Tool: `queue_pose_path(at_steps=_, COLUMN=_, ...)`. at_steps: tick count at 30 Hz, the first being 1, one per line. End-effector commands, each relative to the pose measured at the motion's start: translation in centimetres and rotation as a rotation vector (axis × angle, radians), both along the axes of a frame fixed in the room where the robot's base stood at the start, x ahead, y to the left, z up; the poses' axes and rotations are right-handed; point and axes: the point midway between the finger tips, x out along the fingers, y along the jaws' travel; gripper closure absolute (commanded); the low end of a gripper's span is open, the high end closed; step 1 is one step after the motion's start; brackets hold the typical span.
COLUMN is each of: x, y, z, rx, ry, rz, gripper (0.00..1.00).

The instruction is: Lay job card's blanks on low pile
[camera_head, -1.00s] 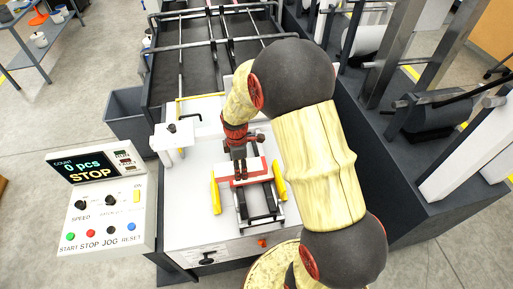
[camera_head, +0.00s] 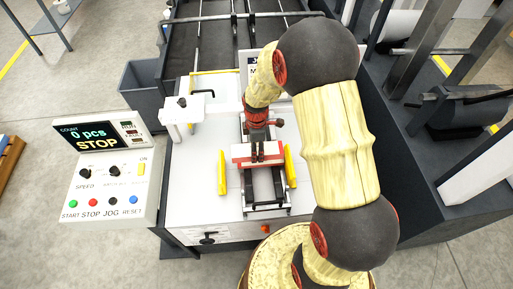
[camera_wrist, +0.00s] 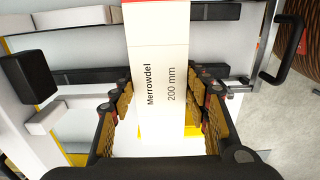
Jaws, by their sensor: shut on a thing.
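My gripper (camera_head: 257,158) is shut on a white blank (camera_wrist: 158,70) with a red edge, printed "Merrowdel 200 mm". In the wrist view the blank runs between the two fingers of my gripper (camera_wrist: 163,105). In the head view the blank (camera_head: 241,151) lies crosswise above the feeder's black belts (camera_head: 264,186), between two yellow side guides (camera_head: 221,172). I cannot tell whether it touches anything below. A white card with dark print (camera_head: 244,66), perhaps the job card, stands behind and is mostly hidden by my arm. No low pile can be made out.
The control panel (camera_head: 105,180) on the left reads "0 pcs STOP". A white bracket with a black knob (camera_head: 182,115) stands left of the feeder. Dark machine frames (camera_head: 440,120) fill the right side. A grey bin (camera_head: 143,85) stands at the back left.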

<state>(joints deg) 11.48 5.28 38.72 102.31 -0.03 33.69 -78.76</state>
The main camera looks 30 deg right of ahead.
Motion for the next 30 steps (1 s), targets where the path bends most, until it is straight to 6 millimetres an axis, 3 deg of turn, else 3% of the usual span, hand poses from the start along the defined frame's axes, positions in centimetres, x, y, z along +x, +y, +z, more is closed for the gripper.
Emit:
queue_pose_path(at_steps=15, x=0.0, y=0.0, z=-5.6, rx=0.0, ry=0.0, rz=0.0, gripper=0.94)
queue_pose_path(at_steps=30, x=0.1, y=0.0, z=-6.3, rx=-0.001, ry=-0.002, rz=0.0, gripper=0.94)
